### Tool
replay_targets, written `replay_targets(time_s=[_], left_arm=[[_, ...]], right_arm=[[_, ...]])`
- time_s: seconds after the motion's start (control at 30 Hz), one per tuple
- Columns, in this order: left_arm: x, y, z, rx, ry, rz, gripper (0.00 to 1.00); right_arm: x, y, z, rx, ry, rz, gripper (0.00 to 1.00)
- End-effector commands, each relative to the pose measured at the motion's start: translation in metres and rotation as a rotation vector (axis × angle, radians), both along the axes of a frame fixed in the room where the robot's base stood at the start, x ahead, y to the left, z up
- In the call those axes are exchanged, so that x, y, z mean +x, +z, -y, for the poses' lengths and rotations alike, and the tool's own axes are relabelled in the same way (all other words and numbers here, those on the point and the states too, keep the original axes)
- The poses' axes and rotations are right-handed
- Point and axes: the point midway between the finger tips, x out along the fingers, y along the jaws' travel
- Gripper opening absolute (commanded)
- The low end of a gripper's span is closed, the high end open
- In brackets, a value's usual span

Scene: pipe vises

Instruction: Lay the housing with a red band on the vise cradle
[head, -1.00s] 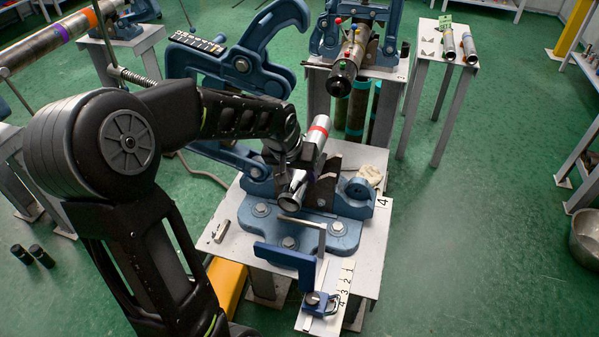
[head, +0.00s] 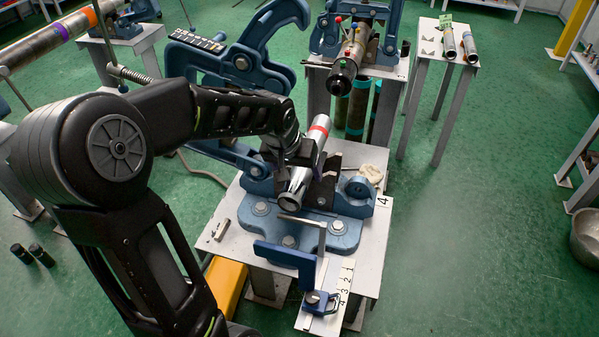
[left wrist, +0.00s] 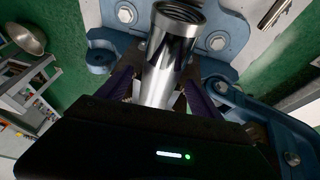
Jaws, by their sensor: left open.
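The housing with a red band (head: 318,129) is a silver metal tube. It lies tilted in the dark V-shaped vise cradle (head: 325,190) of the blue vise (head: 336,232), with its open end towards the front. In the left wrist view the shiny housing (left wrist: 170,60) runs between the two fingers of my left gripper (left wrist: 168,95). In the head view my left gripper (head: 290,165) is at the housing's left side, and its fingers are partly hidden. It is open, with the fingers apart around the housing. My right gripper is out of view.
The blue vise's hooked arm (head: 240,65) stands swung open behind my arm. A stop with a blue plate (head: 284,266) stands at the table's front. A white cloth (head: 371,173) lies at the right.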

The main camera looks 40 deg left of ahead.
Motion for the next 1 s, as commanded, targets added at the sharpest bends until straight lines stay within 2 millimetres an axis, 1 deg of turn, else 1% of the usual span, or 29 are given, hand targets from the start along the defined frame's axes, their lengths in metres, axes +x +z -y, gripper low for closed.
replay_targets(time_s=[0.2,0.3,0.4,0.53,1.0], left_arm=[[-0.013,0.035,0.002,0.001,0.000,0.008,0.75],[-0.019,0.049,0.002,0.002,-0.001,0.006,0.75],[-0.023,0.058,0.003,0.001,-0.001,0.005,0.75],[-0.025,0.061,0.004,0.000,-0.001,0.004,0.75],[-0.025,0.061,0.003,0.001,-0.001,0.004,0.75]], right_arm=[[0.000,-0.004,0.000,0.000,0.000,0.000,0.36],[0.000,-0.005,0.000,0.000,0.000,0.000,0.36],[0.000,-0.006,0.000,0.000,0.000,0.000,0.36],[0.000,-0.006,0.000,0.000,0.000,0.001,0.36],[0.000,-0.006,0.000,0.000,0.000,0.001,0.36]])
